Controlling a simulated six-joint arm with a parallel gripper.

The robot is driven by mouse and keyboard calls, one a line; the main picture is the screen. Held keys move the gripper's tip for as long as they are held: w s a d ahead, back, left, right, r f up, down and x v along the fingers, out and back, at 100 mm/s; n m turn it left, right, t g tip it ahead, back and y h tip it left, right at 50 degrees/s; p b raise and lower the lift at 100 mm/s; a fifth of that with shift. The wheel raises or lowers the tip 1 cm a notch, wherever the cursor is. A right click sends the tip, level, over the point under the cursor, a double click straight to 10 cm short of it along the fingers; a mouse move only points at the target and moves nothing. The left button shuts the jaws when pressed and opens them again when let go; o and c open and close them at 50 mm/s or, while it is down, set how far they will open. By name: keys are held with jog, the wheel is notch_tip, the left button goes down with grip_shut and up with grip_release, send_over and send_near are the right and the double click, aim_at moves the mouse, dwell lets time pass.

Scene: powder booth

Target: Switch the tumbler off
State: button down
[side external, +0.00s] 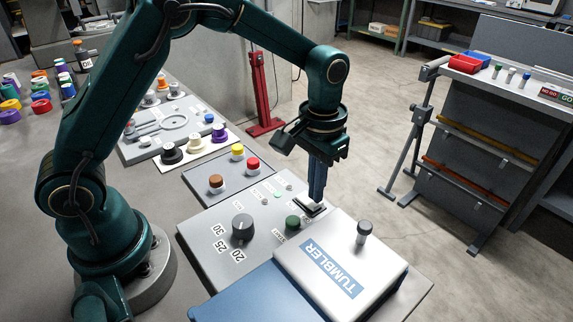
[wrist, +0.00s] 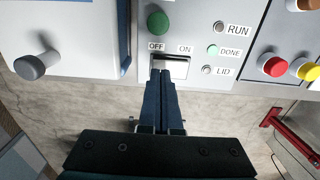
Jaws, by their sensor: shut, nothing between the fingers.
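The tumbler (side external: 335,262) is a pale box marked TUMBLER, with its lid down, beside a grey control panel (side external: 205,248). The panel's rocker switch (side external: 311,211) also shows in the wrist view (wrist: 175,66), with OFF printed at its left end and ON at its right. My gripper (side external: 316,200) is shut and empty, pointing down at the switch. In the wrist view its fingertips (wrist: 160,74) overlap the OFF end and hide part of the rocker. I cannot tell whether they touch it, or which way the rocker is tipped.
A green button (wrist: 158,22) and a dark dial (side external: 242,227) share the panel. The DONE lamp (wrist: 212,50) looks green; the RUN lamp (wrist: 218,27) and LID lamp (wrist: 207,70) look grey. The lid's upright knob (side external: 363,233) stands right of my gripper.

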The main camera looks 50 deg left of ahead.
jog(key=shift+f, duration=0.55)
jog(key=shift+r, duration=3.55)
jog(key=s+a+r+t, duration=0.35)
jog(key=s+r, duration=0.25)
jog(key=r, duration=0.4)
jog(key=s+a+f+t, duration=0.1)
jog(key=s+f, duration=0.3)
jog(key=s, duration=0.5)
jog(key=shift+s+a+f+t, duration=0.3)
jog(key=shift+s+f+t, duration=0.1)
jog(key=shift+t, duration=0.15)
